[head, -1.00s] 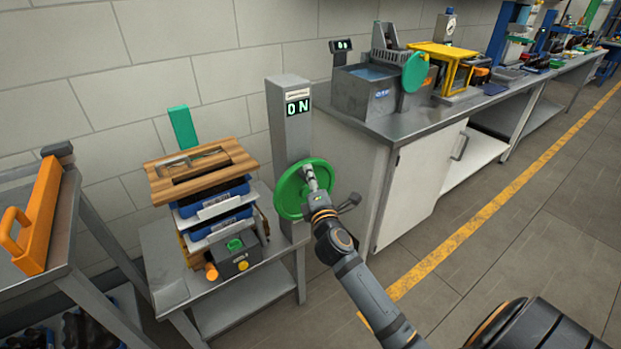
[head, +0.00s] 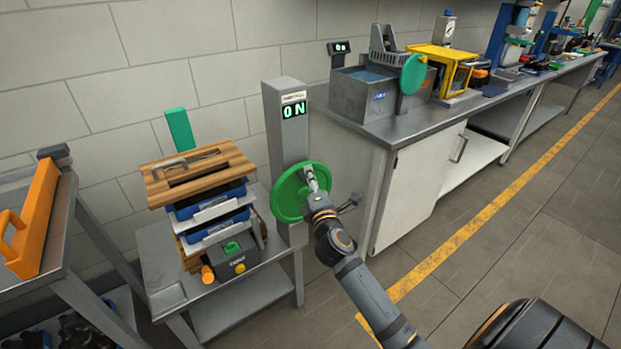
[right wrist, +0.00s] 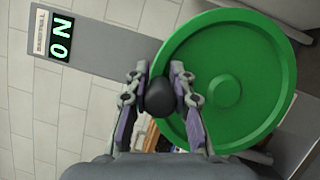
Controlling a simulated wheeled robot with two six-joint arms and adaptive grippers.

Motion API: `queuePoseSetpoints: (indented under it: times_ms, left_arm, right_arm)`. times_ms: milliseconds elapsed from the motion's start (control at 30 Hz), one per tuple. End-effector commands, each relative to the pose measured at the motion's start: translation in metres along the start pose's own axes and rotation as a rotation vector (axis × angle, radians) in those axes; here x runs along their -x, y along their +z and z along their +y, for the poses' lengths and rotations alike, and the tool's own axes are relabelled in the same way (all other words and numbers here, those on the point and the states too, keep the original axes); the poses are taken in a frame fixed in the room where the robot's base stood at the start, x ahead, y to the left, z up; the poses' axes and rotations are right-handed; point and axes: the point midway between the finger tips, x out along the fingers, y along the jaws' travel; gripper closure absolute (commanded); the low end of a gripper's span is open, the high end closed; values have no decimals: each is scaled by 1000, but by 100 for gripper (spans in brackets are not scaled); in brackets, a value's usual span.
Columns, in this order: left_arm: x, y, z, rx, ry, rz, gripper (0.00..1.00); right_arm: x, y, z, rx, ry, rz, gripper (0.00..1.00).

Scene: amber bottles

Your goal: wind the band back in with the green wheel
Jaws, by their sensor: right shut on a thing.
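The green wheel (head: 287,193) is mounted on the grey post (head: 289,130), below a lit display (head: 294,110) that reads like "ON" or "0N". My right gripper (head: 315,184) is at the right part of the wheel. In the right wrist view the green wheel (right wrist: 245,60) fills the right side, and my right gripper (right wrist: 160,95) is shut on the dark knob (right wrist: 160,98) near the wheel's rim. I see no band in these frames. My left gripper is not in view.
A long bench (head: 372,122) with machines runs along the wall at right. The floor at right is clear.

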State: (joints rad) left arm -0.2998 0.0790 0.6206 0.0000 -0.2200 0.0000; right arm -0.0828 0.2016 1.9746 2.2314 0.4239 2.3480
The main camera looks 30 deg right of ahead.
Motion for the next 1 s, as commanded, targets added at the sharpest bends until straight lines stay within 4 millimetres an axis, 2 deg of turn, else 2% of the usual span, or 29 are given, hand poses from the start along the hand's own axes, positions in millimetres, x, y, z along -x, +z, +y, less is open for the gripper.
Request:
queuePoseSetpoints:
  times_ms: [33, 933, 967, 1000]
  left_arm:
    - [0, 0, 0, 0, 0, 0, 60]
    - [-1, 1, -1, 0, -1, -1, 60]
    - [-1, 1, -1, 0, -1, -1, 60]
    - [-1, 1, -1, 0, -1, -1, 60]
  right_arm:
    - [1, 0, -5, 4, -10, -2, 100]
    - [1, 0, -9, 3, -18, -1, 100]
    - [1, 0, -9, 3, -18, -1, 75]
    - [1, 0, -9, 2, -17, -1, 69]
